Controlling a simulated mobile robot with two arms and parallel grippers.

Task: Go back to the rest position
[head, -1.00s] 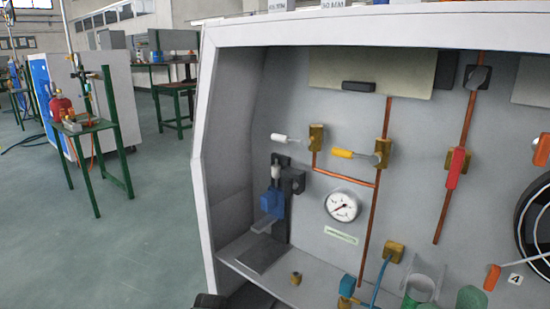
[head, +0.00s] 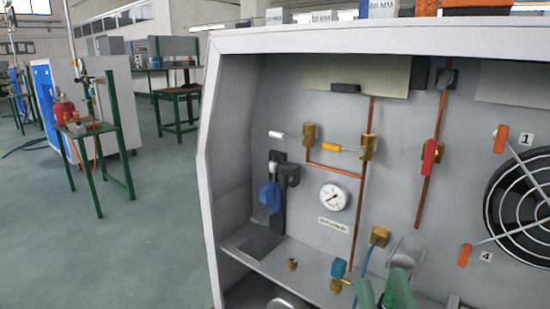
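The gas generator's open grey cabinet (head: 228,42) fills the right of the head view. My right gripper (head: 382,292) shows at the bottom edge as two green fingertips with a gap between them. They are in front of the cabinet's lower part, just right of the blue-handled valve (head: 339,268). I see nothing held between them, though the rest of the gripper is cut off by the frame. My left gripper cannot be made out. A dark and grey rounded part at the bottom edge is too cropped to identify.
Inside the cabinet are a pressure gauge (head: 333,198), a white-handled valve (head: 283,136), a yellow-handled valve (head: 327,148), a red-handled valve (head: 429,158) and a fan (head: 522,205). Labelled boxes (head: 383,9) stand on top. A green-legged table (head: 88,130) stands left. Open floor (head: 150,235) lies between.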

